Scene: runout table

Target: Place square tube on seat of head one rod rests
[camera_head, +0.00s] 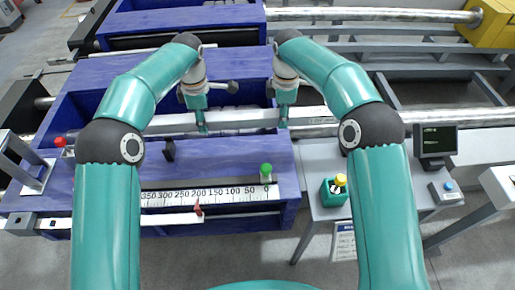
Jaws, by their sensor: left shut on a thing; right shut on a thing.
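A long pale grey square tube (240,119) lies across the blue machine bed in the head view, running left to right. My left gripper (201,126) is shut on it left of its middle. My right gripper (283,122) is shut on it further right. My arms cover parts of the tube and hide its right end. I cannot tell whether the tube touches the blue frame under it. I cannot make out the seat of head one clearly.
A blue machine frame (215,160) has a ruler scale (215,195) and a green knob (266,170) at its front. A grey side table at right bears a small monitor (437,141) and a teal box with a yellow button (335,190). A round bar (465,117) lies behind.

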